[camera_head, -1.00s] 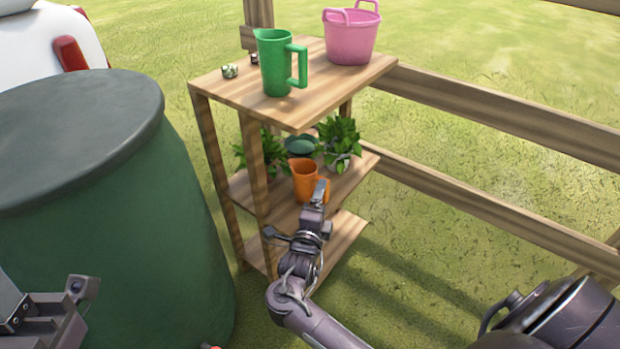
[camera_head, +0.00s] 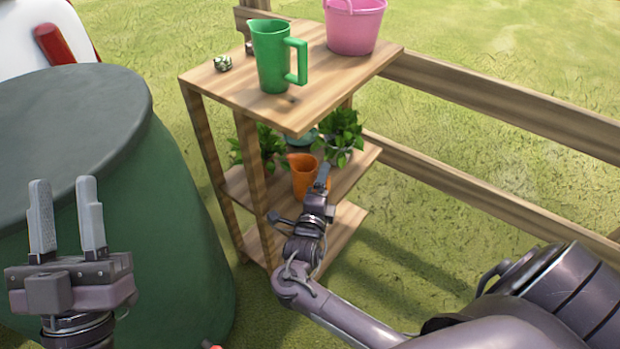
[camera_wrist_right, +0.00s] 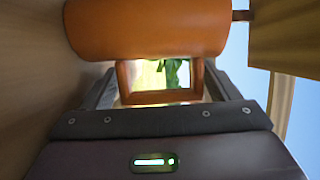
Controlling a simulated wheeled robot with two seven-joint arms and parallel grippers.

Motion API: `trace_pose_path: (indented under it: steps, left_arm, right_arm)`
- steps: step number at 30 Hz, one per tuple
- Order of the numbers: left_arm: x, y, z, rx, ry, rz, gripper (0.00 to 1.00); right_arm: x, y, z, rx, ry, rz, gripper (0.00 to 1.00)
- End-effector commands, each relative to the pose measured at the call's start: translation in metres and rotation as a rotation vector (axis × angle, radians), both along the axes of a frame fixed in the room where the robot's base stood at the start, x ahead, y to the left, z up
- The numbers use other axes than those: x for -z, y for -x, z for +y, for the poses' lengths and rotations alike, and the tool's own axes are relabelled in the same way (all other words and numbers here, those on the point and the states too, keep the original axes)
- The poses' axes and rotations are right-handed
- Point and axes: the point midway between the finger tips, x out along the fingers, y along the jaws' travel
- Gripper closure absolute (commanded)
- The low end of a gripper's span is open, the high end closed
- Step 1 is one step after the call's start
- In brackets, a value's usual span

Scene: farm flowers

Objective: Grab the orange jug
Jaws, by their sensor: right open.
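The orange jug (camera_head: 302,172) stands on the middle shelf of a wooden rack. My right gripper (camera_head: 321,180) is at the jug's right front side in the head view and partly covers it. In the right wrist view the jug's body (camera_wrist_right: 148,30) fills the top. Its handle (camera_wrist_right: 158,97) shows as a loop between the two spread fingers of my right gripper (camera_wrist_right: 160,82). I cannot tell whether the fingers touch it. My left gripper (camera_head: 65,190) is raised at the left, open and empty, well away from the jug.
The rack's top board (camera_head: 310,112) holds a green jug (camera_head: 270,58) and a pink bucket (camera_head: 354,30). Leafy plants (camera_head: 342,130) stand behind the orange jug. A large green barrel (camera_head: 170,220) is left of the rack. A wooden fence rail (camera_head: 500,110) runs at the right.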

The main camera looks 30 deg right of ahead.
Motion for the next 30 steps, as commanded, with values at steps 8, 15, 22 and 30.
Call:
trace_pose_path:
  steps: [8, 15, 22, 30]
  left_arm:
    - [0.0001, 0.0000, 0.0001, 0.000, 0.000, 0.000, 0.64]
    - [0.0001, -0.0001, 0.0003, -0.001, -0.001, 0.000, 0.64]
    - [0.0001, -0.0001, 0.0003, -0.001, 0.000, -0.001, 0.64]
    - [0.0011, -0.0019, -0.0007, 0.000, -0.006, 0.014, 0.64]
  right_arm:
    - [0.0002, -0.0001, -0.0001, 0.000, 0.000, 0.000, 0.31]
    - [0.0004, -0.0001, 0.0000, 0.000, -0.001, 0.001, 0.62]
    - [-0.0001, -0.0004, 0.0001, 0.000, 0.000, 0.000, 0.62]
    - [-0.0034, -0.0023, 0.0002, -0.001, -0.001, -0.001, 0.62]
